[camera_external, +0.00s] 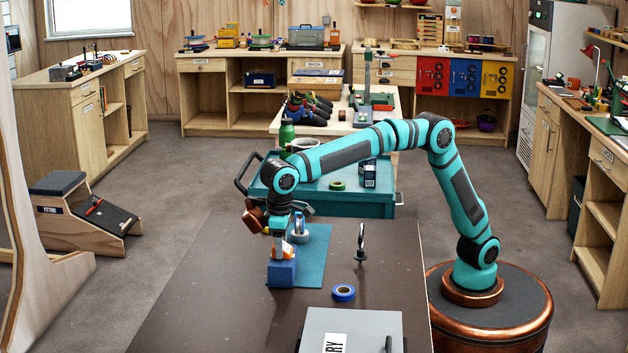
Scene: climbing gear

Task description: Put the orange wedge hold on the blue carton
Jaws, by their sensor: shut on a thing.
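The blue carton (281,275) stands on the dark brown table, at the near left edge of a teal mat (312,262). My gripper (279,250) points down right above the carton. It is shut on the orange wedge hold (275,255), of which only a little shows between and beside the fingers. The hold is at the top of the carton; I cannot tell whether it touches it or hangs just above.
A tape roll (300,232) stands on the mat close to my gripper. A blue tape roll (343,293) and an upright metal piece (361,243) are to the right. A grey case (350,325) lies in front. The table's left part is clear.

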